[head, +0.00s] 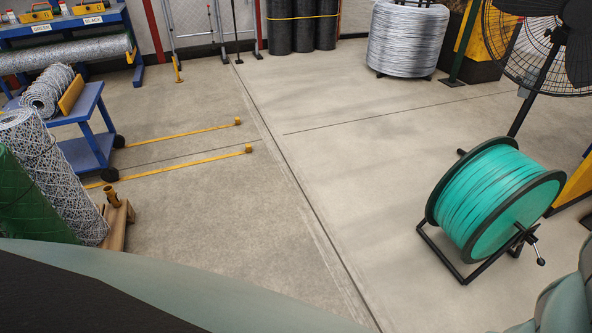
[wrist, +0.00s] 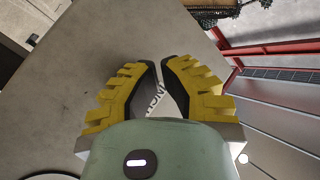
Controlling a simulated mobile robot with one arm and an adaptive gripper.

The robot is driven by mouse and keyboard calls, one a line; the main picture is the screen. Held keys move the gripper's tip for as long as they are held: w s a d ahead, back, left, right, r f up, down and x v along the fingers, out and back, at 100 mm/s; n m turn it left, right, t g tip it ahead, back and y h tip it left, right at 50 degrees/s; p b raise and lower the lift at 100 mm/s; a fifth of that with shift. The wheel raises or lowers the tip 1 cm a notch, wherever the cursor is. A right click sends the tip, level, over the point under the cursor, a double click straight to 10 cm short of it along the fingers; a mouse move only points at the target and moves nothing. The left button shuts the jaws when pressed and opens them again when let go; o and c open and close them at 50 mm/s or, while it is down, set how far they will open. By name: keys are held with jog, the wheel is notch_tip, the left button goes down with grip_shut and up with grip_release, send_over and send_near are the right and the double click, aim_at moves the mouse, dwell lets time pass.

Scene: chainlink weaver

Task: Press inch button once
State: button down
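My gripper (wrist: 161,62) shows in the wrist view with two yellow ribbed fingers with black inner faces. The fingers lean towards each other and only a narrow gap shows at the tips, so whether it is shut is unclear. In the gap, behind the fingers, is part of a pale label (wrist: 153,102) with dark letters that seem to read INCH upside down. The inch button itself is not visible; the fingers and palm may hide it. I cannot tell whether the fingers touch anything. The head view shows neither the gripper nor the button.
In the head view, a teal wire spool (head: 487,204) on a black stand is at right, below a large fan (head: 545,45). Mesh rolls (head: 55,175) and a blue cart (head: 88,150) are at left. The middle floor is clear. Red framing (wrist: 265,50) is in the wrist view.

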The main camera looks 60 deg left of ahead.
jog(key=shift+s+d, duration=0.1)
jog(key=shift+d, duration=0.1)
dwell(1.4)
jog(key=shift+d, duration=0.25)
jog(key=shift+s+d, duration=0.2)
jog(key=shift+d, duration=0.3)
dwell(0.7)
dwell(0.4)
jog(key=shift+w+a+p, duration=0.3)
jog(key=shift+a, duration=0.6)
jog(key=a, duration=0.2)
jog(key=w+a+p, duration=0.1)
jog(key=a, duration=0.2)
jog(key=shift+w, duration=0.1)
